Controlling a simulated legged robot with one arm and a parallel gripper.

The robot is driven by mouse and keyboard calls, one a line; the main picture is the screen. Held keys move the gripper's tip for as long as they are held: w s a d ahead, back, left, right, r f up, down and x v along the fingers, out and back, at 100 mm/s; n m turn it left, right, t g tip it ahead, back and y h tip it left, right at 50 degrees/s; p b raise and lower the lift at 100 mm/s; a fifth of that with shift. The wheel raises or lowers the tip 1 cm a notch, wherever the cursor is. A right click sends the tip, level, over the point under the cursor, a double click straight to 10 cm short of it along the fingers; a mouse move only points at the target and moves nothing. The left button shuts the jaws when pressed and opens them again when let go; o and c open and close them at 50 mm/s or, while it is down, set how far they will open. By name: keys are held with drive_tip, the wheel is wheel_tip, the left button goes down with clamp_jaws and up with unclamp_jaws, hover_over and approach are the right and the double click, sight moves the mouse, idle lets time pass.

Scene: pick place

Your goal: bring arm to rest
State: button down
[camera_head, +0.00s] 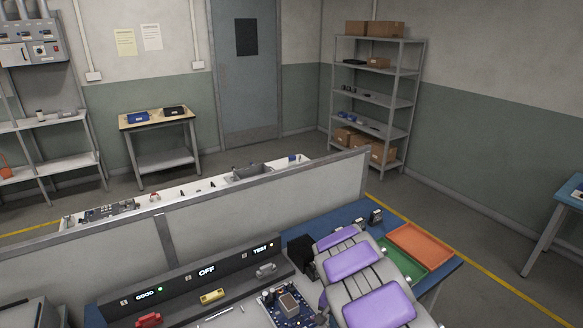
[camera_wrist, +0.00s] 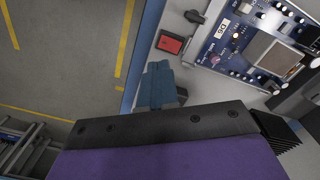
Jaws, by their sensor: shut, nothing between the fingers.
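My arm with purple panels reaches over the workbench (camera_head: 352,212) at the lower right of the head view. In the wrist view, my gripper (camera_wrist: 160,88) shows as blue-grey fingers closed together past a black and purple housing. Nothing shows between the fingers. They appear over the bench's edge, below a small red block (camera_wrist: 170,43) and left of a circuit board (camera_wrist: 240,38). In the head view the fingers cannot be made out. The circuit board (camera_head: 270,304) also lies left of my arm there.
An orange tray (camera_head: 425,244) and a green tray (camera_head: 410,262) lie right of my arm. A red part (camera_head: 148,320) and a yellow part (camera_head: 212,296) lie on the bench. A partition (camera_head: 240,205) runs behind it. Open floor with yellow lines (camera_head: 500,278) lies to the right.

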drive_tip(key=s+d+r+n, duration=0.1)
drive_tip(key=s+r, duration=0.6)
drive_tip(key=r, duration=0.3)
drive_tip(key=s+d+r, duration=0.2)
drive_tip(key=s+r, duration=0.5)
drive_tip(key=r, duration=0.2)
drive_tip(key=s+a+r+n, duration=0.1)
drive_tip(key=s+r, duration=0.1)
drive_tip(key=s, duration=0.6)
drive_tip(key=s+a+r+n+g, duration=0.1)
drive_tip(key=s+r+n, duration=0.1)
drive_tip(key=s, duration=0.6)
drive_tip(key=s+a+r+n, duration=0.2)
drive_tip(key=s+r, duration=0.1)
drive_tip(key=s, duration=0.6)
drive_tip(key=shift+r+g, duration=0.3)
drive_tip(key=shift+g, duration=0.1)
